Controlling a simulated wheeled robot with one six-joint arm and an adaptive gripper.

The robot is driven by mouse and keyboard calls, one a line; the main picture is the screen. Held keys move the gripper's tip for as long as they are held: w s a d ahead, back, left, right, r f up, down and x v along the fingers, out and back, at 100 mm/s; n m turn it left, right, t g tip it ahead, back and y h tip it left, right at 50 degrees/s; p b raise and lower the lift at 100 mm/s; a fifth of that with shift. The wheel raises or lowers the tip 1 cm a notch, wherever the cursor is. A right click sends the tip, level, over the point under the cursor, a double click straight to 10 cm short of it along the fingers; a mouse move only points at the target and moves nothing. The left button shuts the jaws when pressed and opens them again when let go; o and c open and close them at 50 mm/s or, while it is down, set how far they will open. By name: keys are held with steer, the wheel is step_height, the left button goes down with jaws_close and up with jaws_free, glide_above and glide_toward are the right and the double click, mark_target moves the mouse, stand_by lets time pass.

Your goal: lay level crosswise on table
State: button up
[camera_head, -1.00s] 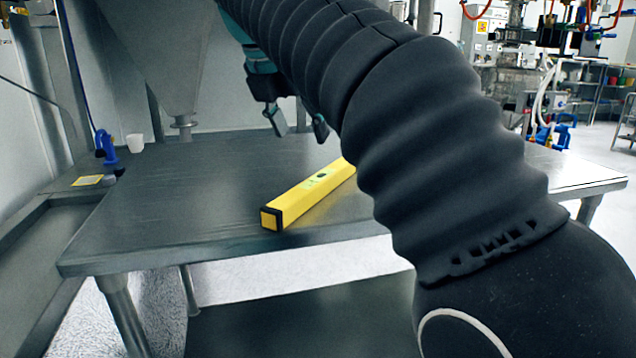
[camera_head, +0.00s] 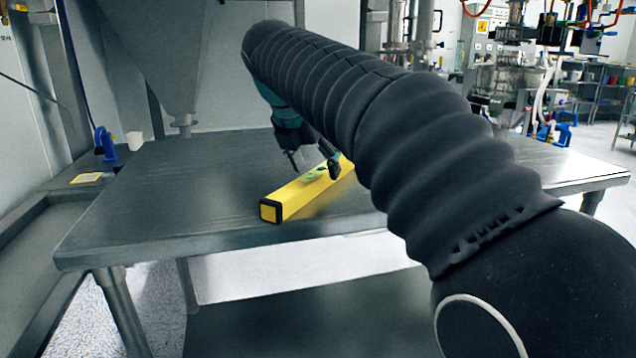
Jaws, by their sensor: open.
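The yellow level (camera_head: 292,198) with a black end cap lies on the grey metal table (camera_head: 170,205). My gripper (camera_head: 313,170) is low over the level's middle, fingers pointing down. The fingers are apart, one on the far left side of the level and one in front of its right part. I cannot tell whether they touch it.
A white cup (camera_head: 135,140) and a blue clamp-like fitting (camera_head: 105,145) are at the table's back left. A metal hopper (camera_head: 155,50) hangs over the back. The left half of the table is clear. My arm covers much of the right side.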

steer(key=x, duration=0.2)
steer(key=shift+w+f, duration=0.1)
steer(key=shift+f, duration=0.15)
jaws_close()
steer(key=shift+r, duration=0.1)
steer(key=shift+r, duration=0.1)
